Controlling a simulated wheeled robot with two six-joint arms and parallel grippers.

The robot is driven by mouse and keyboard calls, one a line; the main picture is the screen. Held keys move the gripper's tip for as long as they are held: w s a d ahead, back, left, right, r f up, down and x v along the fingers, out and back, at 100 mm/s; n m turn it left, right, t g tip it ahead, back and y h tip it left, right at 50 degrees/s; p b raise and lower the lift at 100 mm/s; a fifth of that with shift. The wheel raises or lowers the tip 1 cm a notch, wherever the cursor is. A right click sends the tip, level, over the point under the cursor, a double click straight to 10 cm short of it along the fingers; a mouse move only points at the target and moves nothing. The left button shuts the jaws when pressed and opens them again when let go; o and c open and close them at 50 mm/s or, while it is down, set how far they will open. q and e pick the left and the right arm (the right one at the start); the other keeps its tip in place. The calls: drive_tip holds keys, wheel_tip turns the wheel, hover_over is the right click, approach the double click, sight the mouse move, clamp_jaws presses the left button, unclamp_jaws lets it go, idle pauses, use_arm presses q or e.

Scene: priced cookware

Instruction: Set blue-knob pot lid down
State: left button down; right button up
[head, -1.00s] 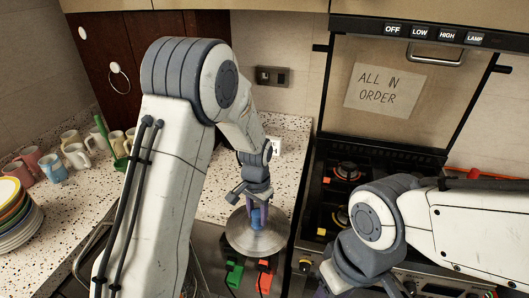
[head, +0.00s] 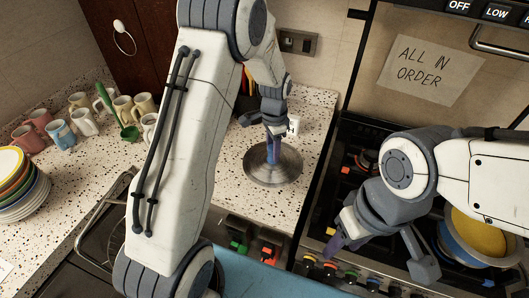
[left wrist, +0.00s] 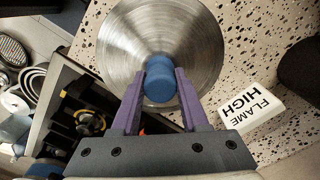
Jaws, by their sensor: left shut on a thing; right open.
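The steel pot lid (head: 272,172) with a blue knob is over the speckled counter (head: 225,180), beside the stove. My left gripper (head: 273,147) is above the lid and shut on its blue knob. In the left wrist view the round lid (left wrist: 125,50) lies flat-on to the camera, with the blue knob (left wrist: 159,80) between the purple fingers of my left gripper (left wrist: 160,92). I cannot tell whether the lid touches the counter. My right gripper (head: 380,256) is open and empty, low in front of the stove.
A white "FLAME HIGH" block (left wrist: 252,107) stands near the lid. Several mugs (head: 84,122) and stacked plates (head: 20,190) are at the left. The stove (head: 352,145) is right of the counter, with a blue pot (head: 455,243) holding something yellow. Counter left of the lid is clear.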

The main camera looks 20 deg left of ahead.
sight(264, 156)
use_arm(q)
drive_tip(key=a+f, duration=0.1)
drive_tip(key=a, duration=0.2)
drive_tip(key=shift+w+f+p, duration=0.1)
drive_tip(key=shift+f+p, duration=0.25)
wheel_tip(264, 156, down, 3)
drive_tip(key=shift+f+p, duration=0.1)
drive_tip(key=shift+p, duration=0.7)
drive_tip(key=shift+f, duration=0.4)
drive_tip(key=shift+f, duration=0.1)
drive_tip(key=shift+c, duration=2.1)
unclamp_jaws()
drive_tip(key=shift+f, duration=0.1)
